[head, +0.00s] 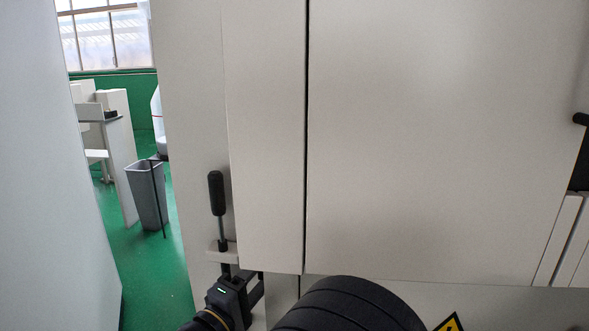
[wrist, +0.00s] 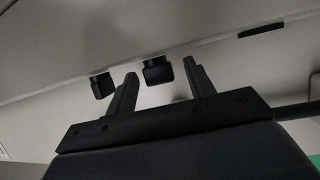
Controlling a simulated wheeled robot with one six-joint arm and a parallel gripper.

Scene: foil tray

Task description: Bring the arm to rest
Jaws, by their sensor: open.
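My gripper (head: 243,273) is at the bottom of the head view, in front of a large pale cabinet (head: 440,130). My dark arm fills the bottom middle. In the wrist view my gripper (wrist: 159,67) shows two black fingers spread apart, with nothing held between them. Beyond the fingers are a pale surface and two small dark blocks, one of them (wrist: 157,71) seen between the fingertips. I cannot tell what these blocks are.
An upright lever with a black grip (head: 217,194) stands on a small pale bracket just above my gripper. A yellow warning sign (head: 449,324) is at the bottom right. A grey bin (head: 146,196) stands on the green floor (head: 150,275) in the gap at left.

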